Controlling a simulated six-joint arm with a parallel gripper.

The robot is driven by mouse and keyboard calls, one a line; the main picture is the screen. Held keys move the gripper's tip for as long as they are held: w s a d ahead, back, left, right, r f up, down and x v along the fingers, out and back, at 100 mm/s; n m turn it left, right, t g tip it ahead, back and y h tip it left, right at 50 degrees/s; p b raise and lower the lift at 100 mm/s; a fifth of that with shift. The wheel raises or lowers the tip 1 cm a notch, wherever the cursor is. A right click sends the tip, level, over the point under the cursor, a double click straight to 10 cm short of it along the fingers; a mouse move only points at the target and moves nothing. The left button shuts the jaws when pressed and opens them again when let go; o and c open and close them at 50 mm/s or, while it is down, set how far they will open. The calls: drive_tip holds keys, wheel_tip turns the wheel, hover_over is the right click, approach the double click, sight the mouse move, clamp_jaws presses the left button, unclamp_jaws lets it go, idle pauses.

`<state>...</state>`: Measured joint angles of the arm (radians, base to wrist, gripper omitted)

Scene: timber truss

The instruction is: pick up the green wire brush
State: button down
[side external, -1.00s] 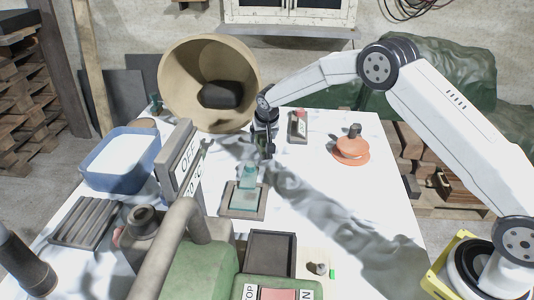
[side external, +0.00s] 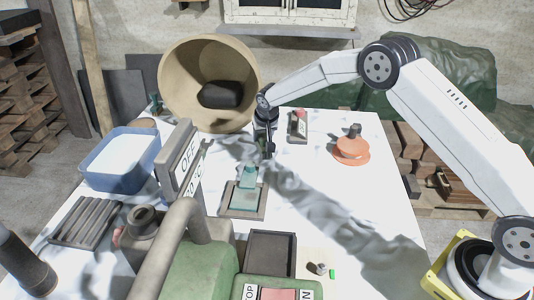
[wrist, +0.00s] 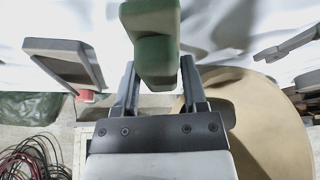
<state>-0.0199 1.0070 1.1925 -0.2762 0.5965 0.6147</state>
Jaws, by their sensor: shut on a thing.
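My gripper (side external: 267,153) is above the far middle part of the white table, to the right of the large tan bowl. In the wrist view my gripper (wrist: 158,65) has its two fingers on either side of a green block-shaped thing with a darker green neck (wrist: 156,45), which I take for the green wire brush. The fingers are shut on it at the neck, and its wider end reaches past the fingertips to the picture's top edge. Its bristles cannot be made out. In the side view the held thing is not clearly told apart from the dark fingers.
The tan bowl (side external: 180,75) holds a dark block (side external: 221,95). A teal piece (side external: 247,180) on a brown frame stands nearer the camera. A grey and red piece (side external: 298,125) and an orange piece (side external: 352,150) lie right. A blue bin (side external: 125,180) is left.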

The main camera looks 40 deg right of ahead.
drive_tip(key=shift+r, duration=0.65)
drive_tip(key=s+r, duration=1.1)
drive_tip(key=s, duration=0.3)
drive_tip(key=shift+r, duration=0.25)
drive_tip(key=shift+a, duration=0.1)
